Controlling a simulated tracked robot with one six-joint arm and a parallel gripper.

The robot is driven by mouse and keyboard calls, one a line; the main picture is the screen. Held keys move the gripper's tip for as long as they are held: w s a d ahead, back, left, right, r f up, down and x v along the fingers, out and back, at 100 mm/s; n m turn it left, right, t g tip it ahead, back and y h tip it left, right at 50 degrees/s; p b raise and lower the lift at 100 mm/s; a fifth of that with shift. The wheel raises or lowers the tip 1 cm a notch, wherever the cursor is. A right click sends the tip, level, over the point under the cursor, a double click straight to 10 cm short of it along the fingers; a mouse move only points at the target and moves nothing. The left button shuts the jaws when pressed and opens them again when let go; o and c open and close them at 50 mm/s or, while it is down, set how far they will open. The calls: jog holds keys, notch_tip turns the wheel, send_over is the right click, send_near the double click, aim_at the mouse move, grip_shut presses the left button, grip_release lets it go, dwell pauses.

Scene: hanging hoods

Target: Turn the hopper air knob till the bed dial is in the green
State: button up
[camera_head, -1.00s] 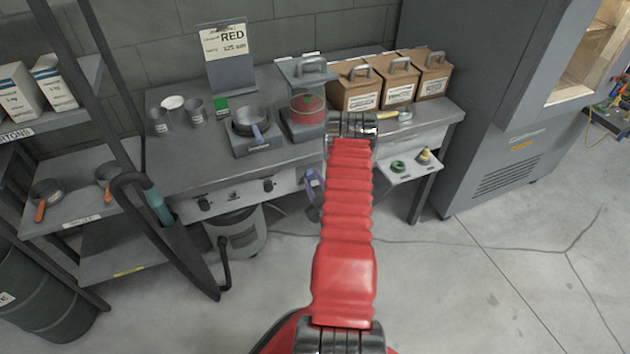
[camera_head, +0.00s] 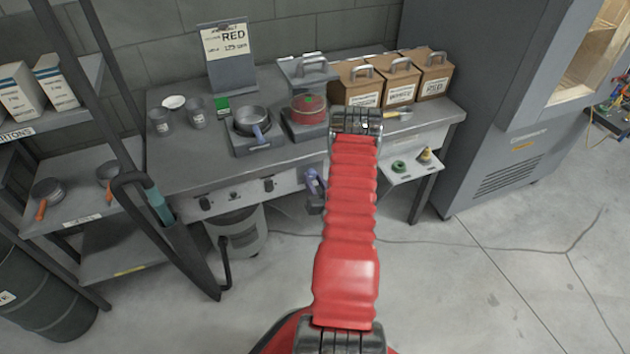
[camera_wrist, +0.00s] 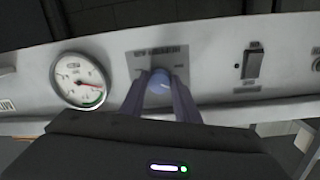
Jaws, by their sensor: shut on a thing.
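In the wrist view the hopper air knob (camera_wrist: 160,83) is a round blue-violet knob on a pale panel, below a label plate. My gripper (camera_wrist: 161,92) has its two purple fingers shut on the knob from both sides. The bed dial (camera_wrist: 79,81) is a round white gauge to the left of the knob. Its red needle points right and slightly down. A green band runs along its lower right edge, and the needle tip appears just above that band. In the head view my gripper (camera_head: 313,183) shows partly, at the bench front beside my red arm.
A rocker switch (camera_wrist: 251,64) sits to the right of the knob. On the bench (camera_head: 180,157) stand a hopper with a red bed (camera_head: 308,112), a pan (camera_head: 251,121) and several cartons (camera_head: 397,83). A grey bucket (camera_head: 240,235) stands below.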

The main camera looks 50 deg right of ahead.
jog(key=m, duration=0.4)
jog(key=shift+s+d+r, duration=0.1)
jog(key=shift+d+r, duration=0.1)
jog(key=shift+s+d+m+y, duration=0.15)
jog(key=shift+m+y, duration=0.15)
jog(key=shift+m, duration=1.5)
jog(key=o, duration=1)
jog(key=shift+o, duration=0.2)
jog(key=shift+a+f, duration=0.1)
jog(key=shift+a, duration=0.1)
